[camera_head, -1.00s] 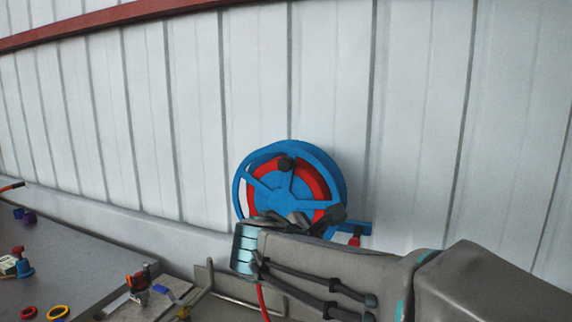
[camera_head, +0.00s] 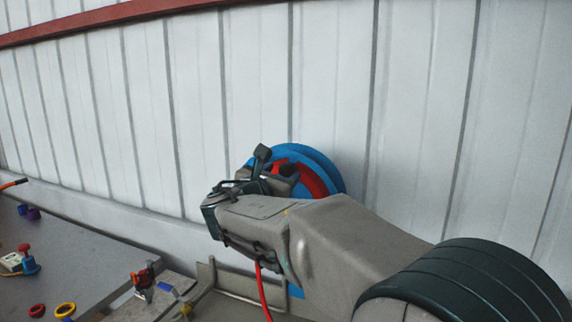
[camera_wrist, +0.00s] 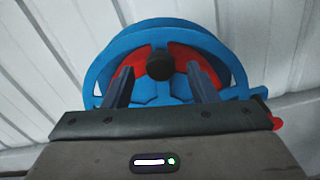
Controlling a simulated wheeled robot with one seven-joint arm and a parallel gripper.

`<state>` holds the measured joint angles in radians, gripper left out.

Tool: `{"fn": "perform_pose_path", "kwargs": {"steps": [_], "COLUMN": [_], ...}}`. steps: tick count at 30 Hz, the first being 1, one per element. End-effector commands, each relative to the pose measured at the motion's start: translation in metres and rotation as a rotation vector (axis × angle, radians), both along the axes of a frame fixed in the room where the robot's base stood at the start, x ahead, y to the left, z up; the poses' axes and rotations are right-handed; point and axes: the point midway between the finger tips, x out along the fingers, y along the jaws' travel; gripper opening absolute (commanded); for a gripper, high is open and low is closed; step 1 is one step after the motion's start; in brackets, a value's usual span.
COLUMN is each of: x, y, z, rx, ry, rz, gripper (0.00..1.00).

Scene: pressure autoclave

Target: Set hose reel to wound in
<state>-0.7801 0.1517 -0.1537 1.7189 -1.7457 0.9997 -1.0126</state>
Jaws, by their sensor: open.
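The hose reel (camera_head: 325,170) is a blue wheel with a red drum, mounted at the white panelled wall. In the head view my gripper (camera_head: 272,168) is in front of the reel. A red hose (camera_head: 263,290) hangs below my arm.
A grey bench (camera_head: 70,255) at the lower left carries a red-and-blue valve (camera_head: 28,262), a red ring (camera_head: 37,310), a yellow ring (camera_head: 65,309) and other small fittings. A metal tray (camera_head: 235,290) lies below my arm. The wall right of the reel is clear.

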Motion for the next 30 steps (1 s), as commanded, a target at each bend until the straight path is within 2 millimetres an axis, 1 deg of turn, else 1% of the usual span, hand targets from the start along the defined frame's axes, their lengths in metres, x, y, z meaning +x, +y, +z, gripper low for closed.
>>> {"fn": "perform_pose_path", "kwargs": {"steps": [1, 3, 7, 12, 18, 19, 20, 21, 23, 24, 30], "x": [0.009, 0.018, 0.03, 0.035, 0.035, 0.035, 0.035, 0.035, 0.035, 0.035, 0.034], "y": [-0.003, -0.006, -0.011, -0.013, -0.013, -0.013, -0.013, -0.013, -0.013, -0.013, -0.013], "z": [0.002, 0.002, 0.001, 0.0, 0.0, 0.0, 0.0, 0.0, 0.0, 0.0, -0.001], "rx": [-0.002, -0.001, 0.0, 0.001, 0.001, 0.001, 0.001, 0.001, 0.001, 0.001, 0.008], "ry": [0.001, 0.0, 0.0, 0.0, 0.0, 0.0, 0.0, 0.0, 0.0, 0.0, -0.003], "rz": [-0.002, -0.001, 0.0, 0.0, 0.0, 0.0, 0.0, 0.0, 0.0, 0.0, 0.0], "gripper": [0.52, 0.52, 0.52, 0.52, 0.52, 0.47, 0.39, 0.27, 0.11, 0.0, 0.0]}}
